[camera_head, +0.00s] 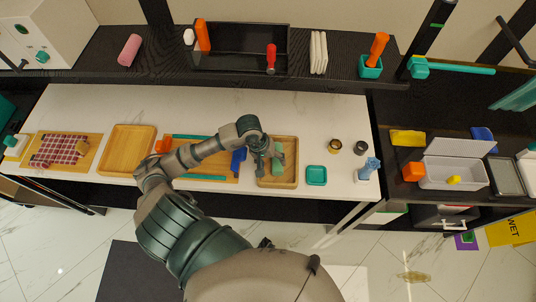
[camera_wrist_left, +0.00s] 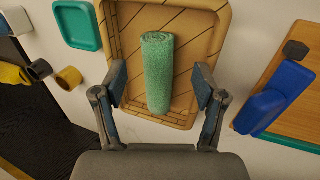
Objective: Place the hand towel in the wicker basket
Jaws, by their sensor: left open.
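A green rolled hand towel (camera_head: 279,152) lies in a shallow tan basket (camera_head: 288,184) on the white counter. In the left wrist view the towel (camera_wrist_left: 158,75) lies lengthwise in the basket (camera_wrist_left: 205,22), which has a diagonal pattern on its floor. My left gripper (camera_head: 265,160) is over this basket. In the wrist view its fingers (camera_wrist_left: 160,88) are open, one on each side of the towel, with gaps between. Whether the fingers are down at the towel's height is hard to tell. My right gripper is not in view.
A teal dish (camera_head: 316,175) and small cups (camera_head: 335,146) stand right of the basket. A blue object (camera_head: 238,160) on a wooden board is close on its left. Another tan tray (camera_head: 126,150) sits further left. A dark shelf (camera_head: 165,55) with a pink roll (camera_head: 130,50) runs behind.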

